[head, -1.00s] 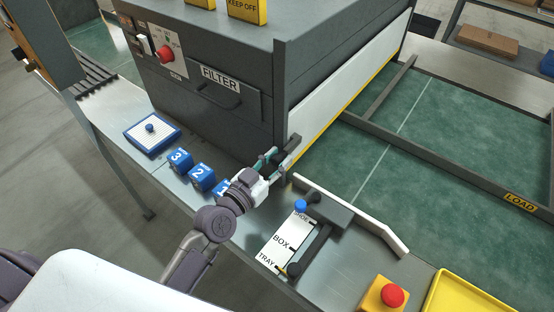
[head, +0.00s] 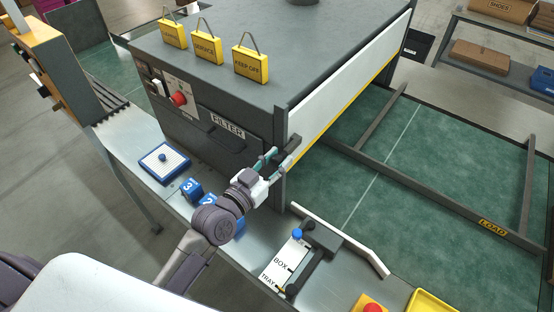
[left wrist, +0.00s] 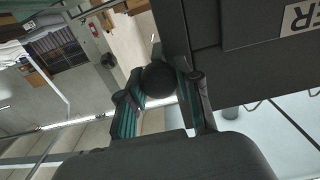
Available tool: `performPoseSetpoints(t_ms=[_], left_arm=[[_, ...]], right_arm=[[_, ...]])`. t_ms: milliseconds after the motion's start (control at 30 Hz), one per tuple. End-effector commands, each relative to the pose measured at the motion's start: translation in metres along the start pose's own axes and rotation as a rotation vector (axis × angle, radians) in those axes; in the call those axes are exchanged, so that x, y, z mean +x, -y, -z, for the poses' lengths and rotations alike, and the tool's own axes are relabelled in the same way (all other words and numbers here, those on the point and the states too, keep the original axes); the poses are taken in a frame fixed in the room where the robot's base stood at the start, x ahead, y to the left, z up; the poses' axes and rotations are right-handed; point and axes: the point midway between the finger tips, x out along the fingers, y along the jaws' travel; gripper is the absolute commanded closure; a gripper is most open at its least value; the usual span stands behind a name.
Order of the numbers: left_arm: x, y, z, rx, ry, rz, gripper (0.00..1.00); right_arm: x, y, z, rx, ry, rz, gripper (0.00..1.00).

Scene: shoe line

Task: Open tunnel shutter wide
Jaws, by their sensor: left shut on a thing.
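The tunnel shutter (head: 345,78) is a white panel with a yellow lower edge on the right side of the grey tunnel housing (head: 215,75). In the head view it stands partly raised, with a gap between its lower edge and the green belt. My left gripper (head: 274,160) is at the shutter's near end, shut on a dark handle (head: 290,143). In the left wrist view, a round black knob (left wrist: 158,79) sits between the fingers of the gripper (left wrist: 155,90). The fingers partly hide the handle. My right gripper is not in view.
A lever panel (head: 292,262) and white guide rail (head: 345,240) stand on the near right. Yellow signs (head: 250,64) stand on the housing. The green belt (head: 400,150) has a dark frame across it.

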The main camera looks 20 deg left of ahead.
Motion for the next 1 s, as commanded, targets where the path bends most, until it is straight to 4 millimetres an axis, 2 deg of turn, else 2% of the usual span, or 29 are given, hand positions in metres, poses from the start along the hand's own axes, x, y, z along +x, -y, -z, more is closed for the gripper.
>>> performPoseSetpoints(t_ms=[167,200,300,333,700,867,1000], left_arm=[[0.000,0.001,0.002,0.001,-0.006,0.002,1.00],[0.000,0.001,0.002,0.001,-0.006,0.002,0.60],[0.000,0.000,0.001,0.000,-0.004,0.001,0.43],[0.000,0.000,0.001,0.000,-0.004,0.001,0.41],[-0.006,0.000,-0.001,0.001,0.000,0.001,0.41],[-0.032,0.000,-0.001,0.002,0.003,-0.001,0.41],[-0.063,0.000,-0.002,0.003,0.004,-0.002,0.41]], right_arm=[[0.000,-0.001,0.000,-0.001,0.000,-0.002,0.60],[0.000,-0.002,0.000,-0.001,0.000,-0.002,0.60],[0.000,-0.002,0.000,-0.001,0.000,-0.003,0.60],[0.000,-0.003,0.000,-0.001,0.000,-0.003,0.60],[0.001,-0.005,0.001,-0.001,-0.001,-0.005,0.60],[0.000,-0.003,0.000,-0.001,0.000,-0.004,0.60],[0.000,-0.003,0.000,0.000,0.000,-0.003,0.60]])
